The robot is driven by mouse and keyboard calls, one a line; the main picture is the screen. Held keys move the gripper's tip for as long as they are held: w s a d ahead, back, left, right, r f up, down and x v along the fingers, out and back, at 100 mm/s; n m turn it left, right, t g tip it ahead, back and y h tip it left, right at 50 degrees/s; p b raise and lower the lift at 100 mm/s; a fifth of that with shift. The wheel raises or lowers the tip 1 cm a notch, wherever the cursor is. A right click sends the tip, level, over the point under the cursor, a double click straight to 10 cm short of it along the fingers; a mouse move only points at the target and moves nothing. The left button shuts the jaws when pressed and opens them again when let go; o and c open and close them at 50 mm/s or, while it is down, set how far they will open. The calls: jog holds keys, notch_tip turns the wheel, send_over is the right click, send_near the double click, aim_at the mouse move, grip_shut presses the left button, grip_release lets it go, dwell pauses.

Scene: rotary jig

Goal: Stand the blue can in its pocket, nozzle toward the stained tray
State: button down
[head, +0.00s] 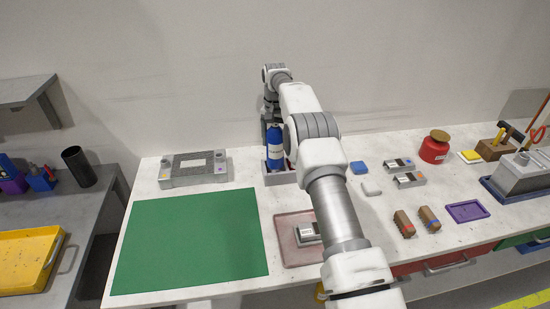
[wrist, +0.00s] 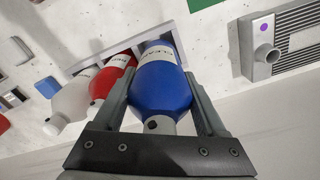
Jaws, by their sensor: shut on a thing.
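The blue can (wrist: 160,85) is between the fingers of my gripper (wrist: 160,108), which is shut on it. It stands roughly upright at the pale rack (head: 283,179) near the wall, and it also shows in the head view (head: 274,146). In the wrist view its lower end meets the rack's rim; whether it is fully seated is unclear. A small dark nozzle (wrist: 152,124) shows on its top; its direction is hard to tell. A red can (wrist: 106,82) and a white can (wrist: 70,98) stand beside it. A reddish, stained-looking tray (head: 290,258) lies in front.
A grey plate fixture (head: 193,181) stands left of the rack. A green mat (head: 190,240) covers the table's front left. A grey block (head: 308,233) lies on the reddish tray, partly hidden by my arm. Small blocks and a red container (head: 434,150) stand to the right.

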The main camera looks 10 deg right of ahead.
aim_at(275, 153)
jog(key=shift+f, duration=2.75)
jog(key=shift+c, duration=1.1)
grip_release()
jog(key=shift+f, duration=0.1)
